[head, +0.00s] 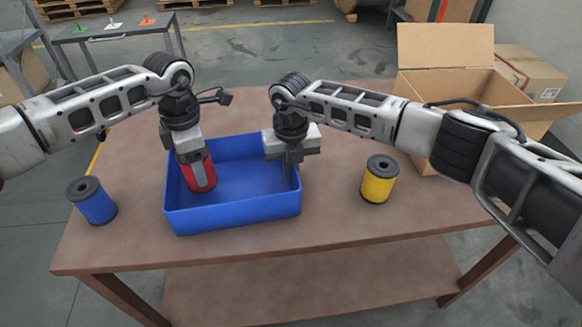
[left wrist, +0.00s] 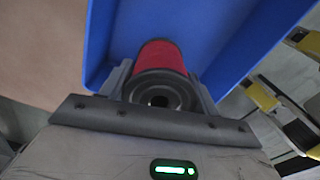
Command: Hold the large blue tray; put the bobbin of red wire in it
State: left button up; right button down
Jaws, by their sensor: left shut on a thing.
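The large blue tray (head: 235,217) stands on the brown table. The bobbin of red wire (head: 201,178) is inside the left part of the tray's outline, slightly tilted. My left gripper (head: 192,158) is shut on the red bobbin from above; I cannot tell if the bobbin touches the tray floor. In the left wrist view the red bobbin (left wrist: 160,60) sits between the fingers, with the blue tray (left wrist: 215,30) behind it. My right gripper (head: 293,165) points down at the tray's right wall; its fingertips are partly hidden, and I cannot tell if they grip the wall.
A blue bobbin (head: 92,201) stands on the table left of the tray, and a yellow bobbin (head: 380,180) stands to its right. An open cardboard box (head: 445,90) is at the back right. The table's front strip (head: 330,228) is clear.

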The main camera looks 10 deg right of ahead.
pick_arm(q)
jog(key=shift+f, duration=1.75)
jog(key=o, duration=1.3)
notch_tip(320, 180, up, 12)
pick_arm(e)
jog(key=shift+r, duration=0.1)
jog(key=c, duration=1.5)
grip_release()
jog(key=shift+c, duration=0.2)
notch_tip(320, 180, up, 12)
